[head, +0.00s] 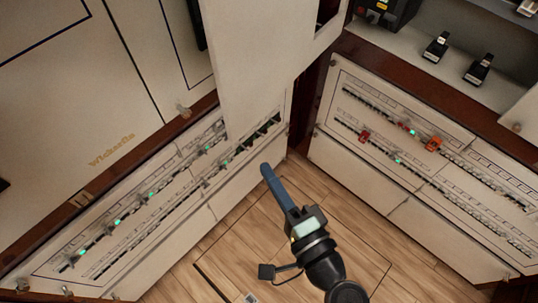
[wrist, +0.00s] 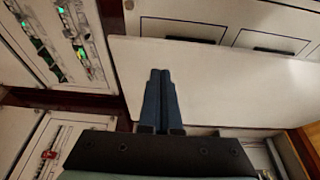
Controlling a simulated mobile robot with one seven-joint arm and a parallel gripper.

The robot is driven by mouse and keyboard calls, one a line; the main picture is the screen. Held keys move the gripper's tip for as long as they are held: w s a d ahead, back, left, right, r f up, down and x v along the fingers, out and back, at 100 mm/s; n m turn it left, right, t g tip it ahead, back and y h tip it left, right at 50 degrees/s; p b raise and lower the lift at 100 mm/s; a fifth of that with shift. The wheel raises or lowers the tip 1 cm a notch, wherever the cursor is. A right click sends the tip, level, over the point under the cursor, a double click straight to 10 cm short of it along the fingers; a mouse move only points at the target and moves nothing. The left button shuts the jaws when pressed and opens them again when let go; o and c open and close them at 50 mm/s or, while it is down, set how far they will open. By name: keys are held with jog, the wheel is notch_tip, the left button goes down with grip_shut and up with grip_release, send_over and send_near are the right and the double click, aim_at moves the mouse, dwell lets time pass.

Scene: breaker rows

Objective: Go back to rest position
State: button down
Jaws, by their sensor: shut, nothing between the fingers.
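My gripper (head: 267,170) is in the middle of the head view, over the wooden floor, with its blue fingers pointing up and left toward the corner between two breaker panels. In the wrist view the blue fingers (wrist: 160,76) lie together, shut and empty. Behind them in that view is a plain white panel (wrist: 230,88). The left breaker panel (head: 62,254) has two slanted rows with several green lights. The right breaker panel (head: 350,169) has two rows with red-orange pieces and green lights. I cannot tell the exact gap between fingertips and cabinets.
A tall white panel (head: 250,60) stands out at the corner, partly in front of the left rows. Two black switches (head: 436,47) sit on the right cabinet's upper ledge. The wooden floor (head: 235,235) around my arm looks clear.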

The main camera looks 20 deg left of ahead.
jog(key=shift+s+d+r, duration=0.1)
jog(key=shift+s+d, duration=0.6)
jog(key=shift+s, duration=0.15)
